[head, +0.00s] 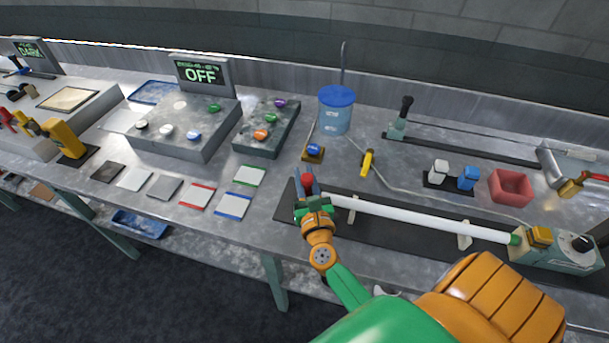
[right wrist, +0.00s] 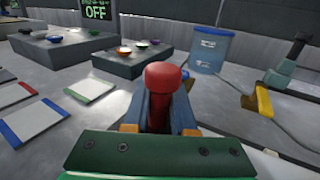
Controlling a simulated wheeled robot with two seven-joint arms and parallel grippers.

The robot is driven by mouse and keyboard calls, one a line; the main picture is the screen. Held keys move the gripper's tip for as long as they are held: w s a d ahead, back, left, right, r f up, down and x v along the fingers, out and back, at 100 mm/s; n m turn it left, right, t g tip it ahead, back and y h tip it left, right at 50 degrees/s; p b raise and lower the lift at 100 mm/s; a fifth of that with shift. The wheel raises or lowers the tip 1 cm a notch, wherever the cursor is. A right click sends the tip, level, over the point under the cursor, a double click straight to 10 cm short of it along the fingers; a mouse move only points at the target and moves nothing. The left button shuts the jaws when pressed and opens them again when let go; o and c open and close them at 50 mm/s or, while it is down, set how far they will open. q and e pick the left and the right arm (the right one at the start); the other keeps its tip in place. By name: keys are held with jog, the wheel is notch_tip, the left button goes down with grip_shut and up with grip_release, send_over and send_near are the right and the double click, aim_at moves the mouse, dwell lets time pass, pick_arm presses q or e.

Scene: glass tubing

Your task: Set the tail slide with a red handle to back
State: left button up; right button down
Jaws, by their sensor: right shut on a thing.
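The red handle (head: 307,180) of the tail slide stands at the left end of a dark base (head: 400,243). My right gripper (head: 309,191) is shut on this handle. In the right wrist view, the handle (right wrist: 162,78) rises upright between the two fingers, with its rounded red top showing above them. The slide's body is mostly hidden by the gripper. A white glass tube (head: 420,217) runs from near the slide to a grey-green head unit (head: 555,252) at the right, over white supports (head: 464,241). My left gripper is not in view.
Behind the base are a yellow-handled tool (head: 367,163), white and blue blocks (head: 468,178), a red tray (head: 511,187), a blue container (head: 336,112) and a rail with a black lever (head: 404,108). Coloured-edged plates (head: 234,206) and button boxes (head: 183,130) lie left.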

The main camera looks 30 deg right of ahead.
jog(key=shift+w+a+b, duration=0.45)
jog(key=shift+w+a, duration=0.5)
jog(key=shift+w, duration=0.1)
jog(key=shift+w+a, duration=0.2)
jog(key=shift+w, duration=0.05)
jog(key=c, duration=0.7)
grip_release()
jog(key=shift+c, duration=0.2)
jog(key=b+v, duration=0.1)
jog(key=v, duration=0.5)
jog(key=shift+s+f, duration=0.15)
jog(key=shift+s, duration=0.15)
jog(key=shift+s+a, duration=0.2)
jog(key=shift+s, duration=0.1)
jog(key=shift+w+d, duration=0.1)
